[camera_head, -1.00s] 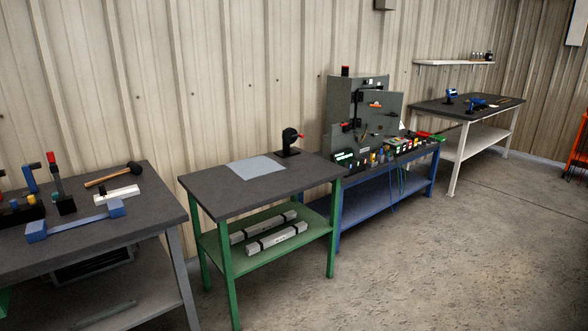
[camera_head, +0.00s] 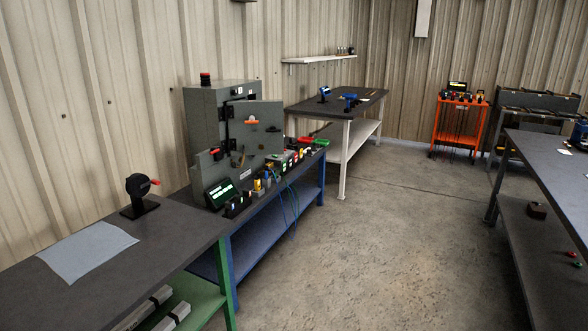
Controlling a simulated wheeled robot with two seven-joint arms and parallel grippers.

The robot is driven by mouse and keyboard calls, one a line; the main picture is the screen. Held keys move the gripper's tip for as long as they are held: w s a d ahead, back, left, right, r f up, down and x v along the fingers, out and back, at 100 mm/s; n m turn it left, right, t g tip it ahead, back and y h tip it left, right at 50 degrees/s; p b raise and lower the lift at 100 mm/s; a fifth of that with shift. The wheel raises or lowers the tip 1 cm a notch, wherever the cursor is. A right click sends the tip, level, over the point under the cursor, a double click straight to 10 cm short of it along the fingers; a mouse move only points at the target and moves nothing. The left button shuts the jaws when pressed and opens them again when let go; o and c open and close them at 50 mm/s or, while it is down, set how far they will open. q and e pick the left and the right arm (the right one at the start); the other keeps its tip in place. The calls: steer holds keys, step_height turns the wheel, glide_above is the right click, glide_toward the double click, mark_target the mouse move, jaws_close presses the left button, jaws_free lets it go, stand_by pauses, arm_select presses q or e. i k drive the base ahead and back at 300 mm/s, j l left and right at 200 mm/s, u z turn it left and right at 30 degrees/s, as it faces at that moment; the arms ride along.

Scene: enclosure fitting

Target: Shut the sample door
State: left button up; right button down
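A grey enclosure (camera_head: 208,105) stands on the blue-legged bench against the left wall, with a red-topped lamp (camera_head: 205,78) on it. A grey door panel (camera_head: 262,128) with an orange-red handle (camera_head: 251,121) stands out from its front on dark hinges, so it looks open. I cannot tell for sure whether this is the sample door. Neither of my grippers is in view.
A green-legged bench (camera_head: 110,262) with a grey cloth (camera_head: 88,248) is at the near left. A white-legged bench (camera_head: 352,115) and an orange cart (camera_head: 459,122) stand farther back. Another bench (camera_head: 555,175) is on the right. The concrete floor (camera_head: 400,240) between them is clear.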

mark_target(270, 113)
steer(key=i+z, duration=0.3)
steer(key=i, duration=1.45)
